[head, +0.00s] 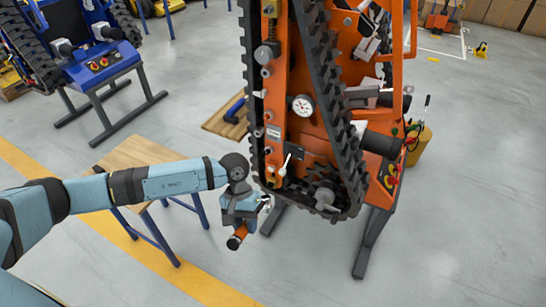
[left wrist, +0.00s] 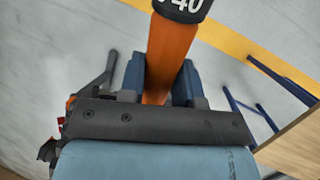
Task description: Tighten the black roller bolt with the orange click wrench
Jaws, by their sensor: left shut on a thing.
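My left gripper (head: 248,226) is below and left of the orange tracked carrier (head: 325,135) in the head view. It is shut on the orange click wrench (head: 236,242), whose dark-tipped end shows low beside the jaws. In the left wrist view the wrench's orange handle (left wrist: 170,62) stands between the blue fingers, with a black end cap marked with white digits. The rest of the wrench is hidden by my gripper. Several rollers and bolt heads line the carrier's left side; I cannot tell which is the black roller bolt. My right gripper is not in view.
A wooden-topped table (head: 150,152) with blue legs stands left, under my left arm. Another board (head: 226,122) with a blue-handled tool lies behind the carrier. A blue carrier (head: 95,62) is at the back left. The floor at lower right is clear.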

